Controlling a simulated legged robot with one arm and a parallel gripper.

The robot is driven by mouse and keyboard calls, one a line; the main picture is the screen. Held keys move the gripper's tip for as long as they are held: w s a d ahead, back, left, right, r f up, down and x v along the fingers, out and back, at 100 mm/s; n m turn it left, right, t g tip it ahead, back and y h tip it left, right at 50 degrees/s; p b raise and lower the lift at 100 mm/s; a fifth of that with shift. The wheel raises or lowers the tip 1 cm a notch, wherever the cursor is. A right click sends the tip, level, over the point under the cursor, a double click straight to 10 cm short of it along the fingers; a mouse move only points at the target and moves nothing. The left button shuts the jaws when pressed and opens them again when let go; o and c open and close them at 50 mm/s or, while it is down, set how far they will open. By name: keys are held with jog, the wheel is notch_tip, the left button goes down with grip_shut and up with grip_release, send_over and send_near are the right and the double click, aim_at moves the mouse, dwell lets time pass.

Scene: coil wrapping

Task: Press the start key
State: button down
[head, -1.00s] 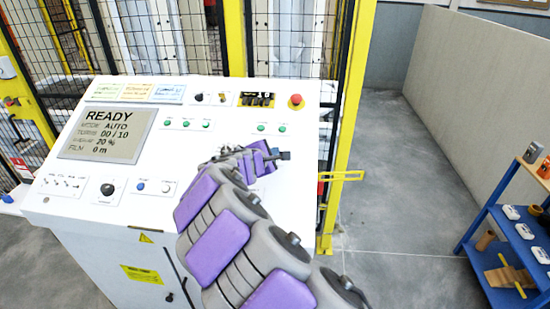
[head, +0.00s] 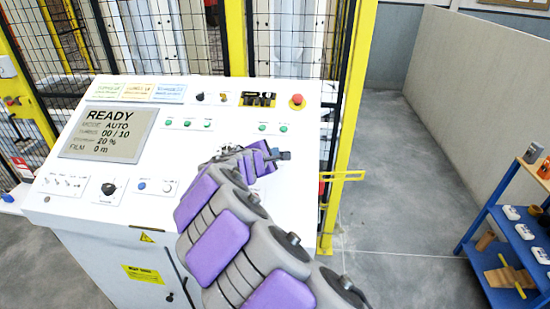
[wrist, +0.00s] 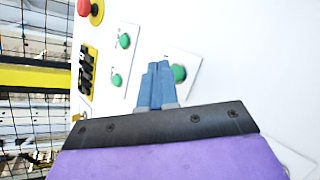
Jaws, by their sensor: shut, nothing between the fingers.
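The white control console (head: 130,205) stands in front of me, and its screen (head: 107,135) reads READY. My gripper (wrist: 158,66) is shut and empty, low over the console face in the wrist view. A larger green button (wrist: 179,73) on a white plate is just right of the fingertips there. I cannot tell whether the fingers touch it, and its label is not readable. In the head view my gripper (head: 285,155) shows only in part at the end of my purple and grey arm, which hides that button.
Two small green buttons (wrist: 124,41) and a red emergency stop (wrist: 91,8) are left of the fingers in the wrist view. A yellow-framed mesh fence (head: 348,130) stands behind the console. A blue shelf (head: 478,232) is at the right, with clear floor between.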

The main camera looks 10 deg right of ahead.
jog(key=shift+f, duration=0.15)
jog(key=shift+w+d+f, duration=0.1)
jog(key=shift+f, duration=0.05)
